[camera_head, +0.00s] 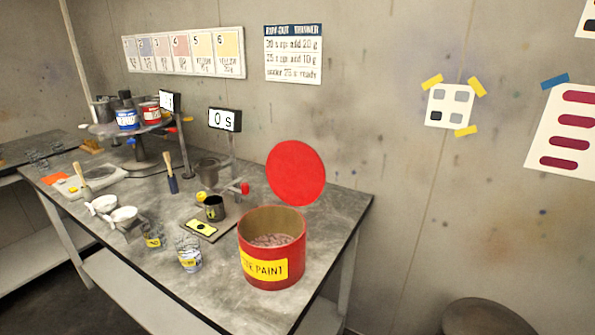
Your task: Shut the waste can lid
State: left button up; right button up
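The red waste can (255,290) stands near the right end of the workbench, with a yellow label reading in part "PAINT". Its round red lid (296,173) is open, standing nearly upright above the back of the rim. Greyish-pink contents show inside the can. The hinge between lid and can cannot be made out clearly. Neither of my grippers is in view.
The grey workbench (335,213) holds a small dark cup (214,208) on a board left of the can, a glass jar (189,254), white ladles (122,215), a brush (171,174) and a paint-tin stand (140,128). A dark round object (484,316) is at lower right.

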aim_at(296, 172)
jog(key=z, duration=1.4)
jog(key=k, duration=0.9)
jog(key=u, duration=0.25)
